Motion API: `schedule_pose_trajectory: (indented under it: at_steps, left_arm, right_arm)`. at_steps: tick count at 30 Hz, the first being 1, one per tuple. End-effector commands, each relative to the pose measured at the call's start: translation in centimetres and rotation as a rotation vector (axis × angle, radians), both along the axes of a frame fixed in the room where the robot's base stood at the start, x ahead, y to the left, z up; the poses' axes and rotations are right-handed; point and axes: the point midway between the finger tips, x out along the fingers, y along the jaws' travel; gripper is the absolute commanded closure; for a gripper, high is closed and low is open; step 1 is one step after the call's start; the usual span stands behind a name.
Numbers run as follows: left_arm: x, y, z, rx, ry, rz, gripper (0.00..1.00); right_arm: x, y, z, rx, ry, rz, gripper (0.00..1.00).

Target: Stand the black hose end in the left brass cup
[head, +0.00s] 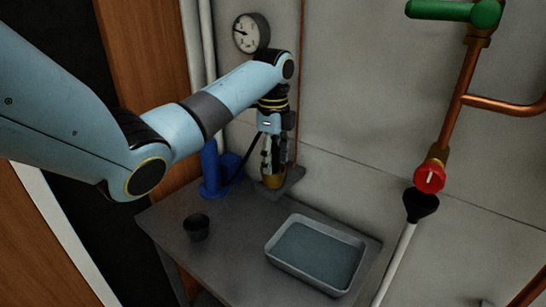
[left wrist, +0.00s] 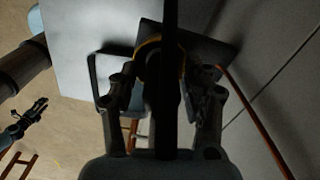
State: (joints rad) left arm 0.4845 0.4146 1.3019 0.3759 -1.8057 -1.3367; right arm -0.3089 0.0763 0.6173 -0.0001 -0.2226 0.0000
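My left gripper (head: 273,168) points down over a brass cup (head: 275,182) on a small grey plate at the back of the bench. The cup's rim also shows in the left wrist view (left wrist: 150,44), beyond the fingers. A black hose (left wrist: 170,70) runs between the two fingers there, and they look closed around it. In the head view the hose (head: 236,170) slopes down to a blue fitting. The hose tip is hidden, so I cannot tell whether it is inside the cup. A small gripper, seemingly my right (left wrist: 30,117), is far from the bench; its opening is unclear.
A blue pump-like stand (head: 211,170) is close left of the cup. A black cup (head: 197,228) and a water-filled tray (head: 271,250) are on the bench (head: 228,262). A copper pipe (head: 301,80) runs up the wall behind. A red-handled valve (head: 429,178) hangs at right.

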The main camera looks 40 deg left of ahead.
Motion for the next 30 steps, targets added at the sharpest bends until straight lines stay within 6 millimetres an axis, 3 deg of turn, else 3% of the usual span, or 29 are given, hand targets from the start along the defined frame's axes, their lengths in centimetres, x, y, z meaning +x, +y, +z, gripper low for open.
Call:
schedule_pose_trajectory:
  at_steps: [11, 14, 20, 24, 30]
  left_arm:
    - [0.0, 0.0, 0.5, 0.000, -0.001, -0.001, 0.46]
    - [0.1, 0.0, 1.9, 0.001, -0.003, -0.001, 0.46]
    - [0.1, 0.0, 6.6, 0.002, -0.006, -0.001, 0.46]
    - [0.0, 0.0, 10.7, 0.000, -0.001, -0.001, 0.46]
    - [0.0, 0.0, 12.4, 0.000, 0.001, 0.000, 0.46]
  right_arm:
    - [1.1, -0.5, 0.0, -0.006, -0.017, 0.003, 0.53]
    - [1.2, -0.5, -0.1, -0.006, -0.018, 0.003, 0.53]
    - [1.2, -0.5, -0.6, -0.006, -0.017, 0.003, 0.53]
    - [1.1, -0.4, 2.4, -0.005, -0.016, 0.002, 0.53]
    - [1.1, -0.3, 4.3, -0.004, -0.016, 0.002, 0.53]
